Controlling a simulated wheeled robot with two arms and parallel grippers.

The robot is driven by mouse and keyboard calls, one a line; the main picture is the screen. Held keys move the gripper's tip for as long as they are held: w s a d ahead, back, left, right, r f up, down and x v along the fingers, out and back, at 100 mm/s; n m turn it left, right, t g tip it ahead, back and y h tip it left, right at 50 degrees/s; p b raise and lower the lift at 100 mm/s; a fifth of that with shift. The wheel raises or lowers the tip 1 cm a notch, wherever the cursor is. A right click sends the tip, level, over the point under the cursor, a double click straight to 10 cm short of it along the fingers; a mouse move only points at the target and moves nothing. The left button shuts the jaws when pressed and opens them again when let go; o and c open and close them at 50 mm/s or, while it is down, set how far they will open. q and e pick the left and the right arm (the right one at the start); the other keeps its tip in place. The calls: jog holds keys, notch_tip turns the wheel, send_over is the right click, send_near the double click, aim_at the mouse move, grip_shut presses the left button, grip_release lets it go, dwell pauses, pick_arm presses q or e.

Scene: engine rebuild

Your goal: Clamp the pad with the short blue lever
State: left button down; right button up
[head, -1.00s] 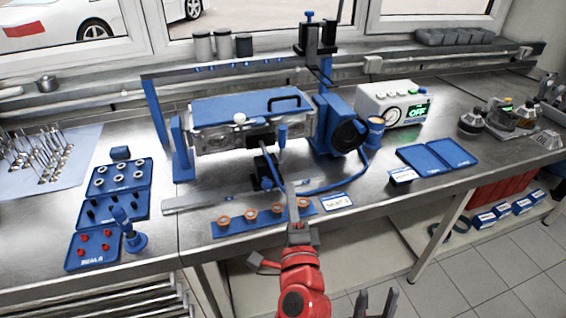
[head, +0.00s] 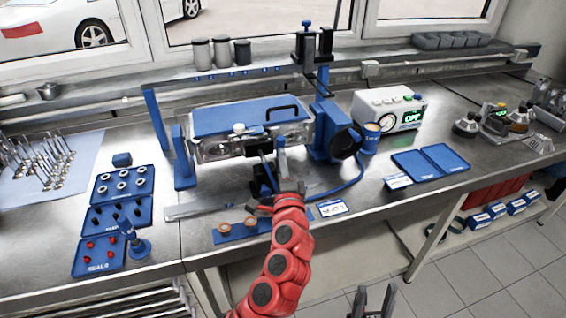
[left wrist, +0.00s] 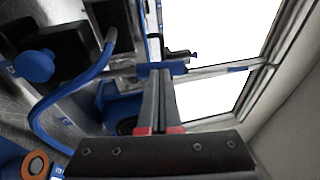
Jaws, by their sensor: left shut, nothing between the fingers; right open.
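The short blue lever (head: 280,142) stands upright in front of the engine head, its lower part hidden by my left gripper. A dark block (head: 257,146), perhaps the pad, sits beside it against the engine head (head: 215,150). My left gripper (head: 282,163) is shut and empty, with its fingers pointing up at the lever. In the left wrist view its closed fingers (left wrist: 156,85) end at a blue bar (left wrist: 160,69); I cannot tell whether they touch it. My right gripper (head: 372,300) is open and empty at the bottom edge, far from the lever.
A blue strip with orange rings (head: 223,228) lies in front, partly covered by my left arm. A blue hose (head: 350,183) curves to the right.

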aim_at(278, 145)
pick_arm(q)
jog(key=r+p, duration=0.1)
jog(key=p, duration=0.1)
jog(key=w+r+g+p, duration=0.1)
jog(key=p, duration=0.2)
jog(key=shift+a, duration=0.15)
jog(key=w+g+p, duration=0.1)
jog(key=p, duration=0.1)
jog(key=w+g+p, duration=0.1)
jog(key=p, duration=0.2)
jog(key=shift+a+r+n+g+p, duration=0.1)
jog(key=shift+a+n+g+p, duration=0.2)
jog(key=shift+a+p, duration=0.1)
jog(key=shift+w, duration=0.3)
jog(key=shift+w+a+f+b, duration=0.15)
jog(key=shift+w+f+b, duration=0.1)
jog(key=shift+f+b, duration=0.1)
jog(key=shift+r, duration=0.1)
